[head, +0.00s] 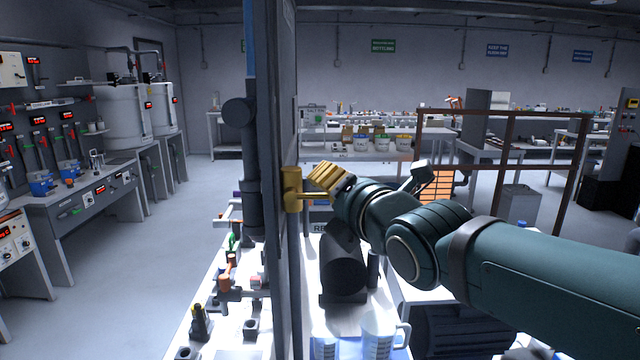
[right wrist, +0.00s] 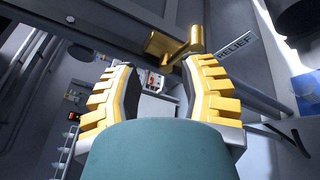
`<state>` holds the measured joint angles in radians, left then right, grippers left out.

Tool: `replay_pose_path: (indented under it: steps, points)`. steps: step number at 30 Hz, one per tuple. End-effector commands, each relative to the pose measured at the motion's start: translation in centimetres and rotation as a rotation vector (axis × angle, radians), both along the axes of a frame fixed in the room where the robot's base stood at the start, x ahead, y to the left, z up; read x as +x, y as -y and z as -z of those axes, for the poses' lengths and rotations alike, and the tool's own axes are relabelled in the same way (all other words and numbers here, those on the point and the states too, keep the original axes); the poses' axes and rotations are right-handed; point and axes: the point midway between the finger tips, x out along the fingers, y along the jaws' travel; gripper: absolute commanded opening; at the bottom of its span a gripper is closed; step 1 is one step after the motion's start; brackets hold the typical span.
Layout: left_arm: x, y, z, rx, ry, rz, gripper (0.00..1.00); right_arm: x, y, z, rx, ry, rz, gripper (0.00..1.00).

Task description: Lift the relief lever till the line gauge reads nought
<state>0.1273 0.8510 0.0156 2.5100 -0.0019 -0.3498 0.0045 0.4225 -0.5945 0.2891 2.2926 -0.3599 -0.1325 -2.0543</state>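The relief lever (head: 292,190) is brass, mounted on the edge of a tall grey panel in the middle of the head view. In the right wrist view the lever (right wrist: 163,45) lies just beyond my fingertips, beside a plate reading RELIEF (right wrist: 236,46). My right gripper (head: 322,178) has yellow ribbed fingers and reaches in from the right, close to the lever. In the right wrist view the gripper (right wrist: 160,68) is open, with a clear gap between its fingers. I cannot tell whether a finger touches the lever. I cannot make out the line gauge. My left gripper is out of view.
The tall grey panel (head: 284,110) divides the head view. Below stand a dark cylinder (head: 343,264) and a clear jug (head: 380,338) on a white bench. A brown frame (head: 510,115) stands behind my right arm. Open floor (head: 130,250) lies at left.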

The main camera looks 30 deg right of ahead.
Motion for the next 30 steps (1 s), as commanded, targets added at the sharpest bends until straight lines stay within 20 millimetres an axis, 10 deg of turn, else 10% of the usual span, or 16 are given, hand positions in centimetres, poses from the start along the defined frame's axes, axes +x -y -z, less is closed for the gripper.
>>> replay_pose_path:
  steps: [10,30]
  points:
    - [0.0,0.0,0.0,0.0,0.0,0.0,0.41,-4.0,-0.5,-0.2,0.002,0.0,-0.001,0.41]
    - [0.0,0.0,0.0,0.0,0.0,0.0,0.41,-4.1,-0.5,0.0,0.012,-0.006,-0.001,0.41]
